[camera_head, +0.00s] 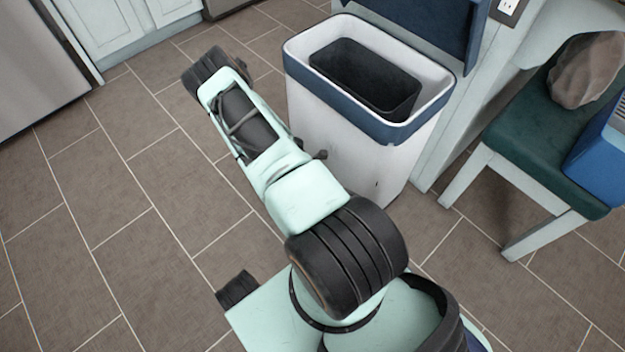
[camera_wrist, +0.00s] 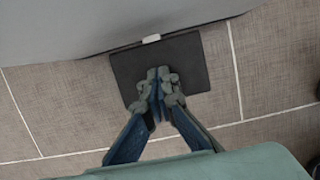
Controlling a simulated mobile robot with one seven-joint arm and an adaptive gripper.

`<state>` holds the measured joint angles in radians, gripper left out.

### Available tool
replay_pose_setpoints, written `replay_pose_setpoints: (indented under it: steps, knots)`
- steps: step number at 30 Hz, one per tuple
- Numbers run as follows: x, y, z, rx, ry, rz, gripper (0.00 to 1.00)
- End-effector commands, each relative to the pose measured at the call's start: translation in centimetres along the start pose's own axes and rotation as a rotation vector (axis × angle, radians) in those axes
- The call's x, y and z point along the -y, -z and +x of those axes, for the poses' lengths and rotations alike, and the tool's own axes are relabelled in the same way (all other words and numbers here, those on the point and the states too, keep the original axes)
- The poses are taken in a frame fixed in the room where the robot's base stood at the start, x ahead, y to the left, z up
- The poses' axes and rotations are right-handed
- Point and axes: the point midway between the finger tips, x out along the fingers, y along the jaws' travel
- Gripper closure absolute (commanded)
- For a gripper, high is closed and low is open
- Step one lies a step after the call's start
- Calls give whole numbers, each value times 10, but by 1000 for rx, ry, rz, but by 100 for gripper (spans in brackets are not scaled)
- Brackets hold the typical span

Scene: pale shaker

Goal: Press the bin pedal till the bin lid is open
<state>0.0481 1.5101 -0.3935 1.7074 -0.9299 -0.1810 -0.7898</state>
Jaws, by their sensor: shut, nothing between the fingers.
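The bin (camera_head: 345,150) is white with a blue rim and stands on the tiled floor. Its blue lid (camera_head: 425,25) stands raised at the back, and a dark inner bucket (camera_head: 365,75) shows inside. In the wrist view, the dark square pedal (camera_wrist: 190,62) lies at the foot of the bin's pale wall (camera_wrist: 100,25). My gripper (camera_wrist: 158,75) is shut and empty, with its fingertips over the middle of the pedal. I cannot tell for sure whether they touch it. In the head view my arm hides the pedal and the gripper.
A chair with a dark green seat (camera_head: 530,120) stands right of the bin, holding a beige lumpy object (camera_head: 588,70) and a blue box (camera_head: 600,160). White cabinets (camera_head: 110,30) and a grey appliance (camera_head: 35,60) stand at the upper left. The floor at left is clear.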

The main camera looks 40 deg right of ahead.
Motion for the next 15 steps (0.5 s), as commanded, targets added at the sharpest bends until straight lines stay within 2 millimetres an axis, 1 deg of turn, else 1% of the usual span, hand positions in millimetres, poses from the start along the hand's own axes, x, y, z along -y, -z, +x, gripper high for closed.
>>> replay_pose_setpoints:
  steps: [10,15]
  knots:
    - [0,1,-1,-3,0,-1,100]
    - [0,-1,-9,-2,0,-1,100]
